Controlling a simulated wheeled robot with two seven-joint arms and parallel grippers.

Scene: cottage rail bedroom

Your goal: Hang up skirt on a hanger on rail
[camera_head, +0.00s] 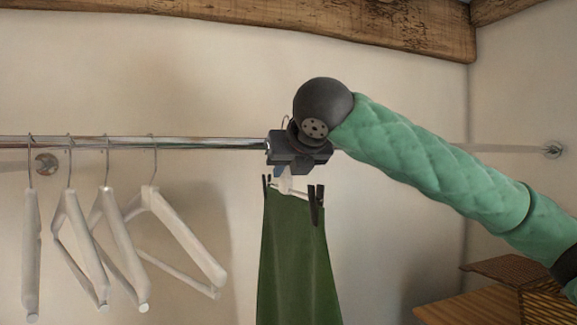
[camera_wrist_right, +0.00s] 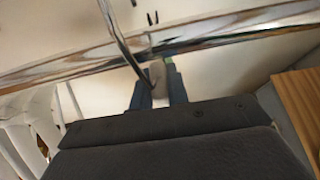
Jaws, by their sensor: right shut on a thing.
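A dark green skirt (camera_head: 293,262) hangs from two black clips on a white hanger (camera_head: 291,188). My right gripper (camera_head: 285,178) is shut on the hanger just below its hook, at the height of the rail (camera_head: 205,143). A bit of the hook shows above the gripper. In the right wrist view the fingers (camera_wrist_right: 158,95) pinch the hanger's neck, and the metal hook (camera_wrist_right: 122,42) runs up across the rail (camera_wrist_right: 225,32). The hook's tip is out of sight, so I cannot tell if it is over the rail. My left gripper is not in view.
Several empty white hangers (camera_head: 183,238) hang on the rail's left part. The rail right of them is bare up to my right gripper. Wicker and wooden furniture (camera_head: 495,300) stands at the lower right. A wooden beam (camera_head: 300,22) crosses above.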

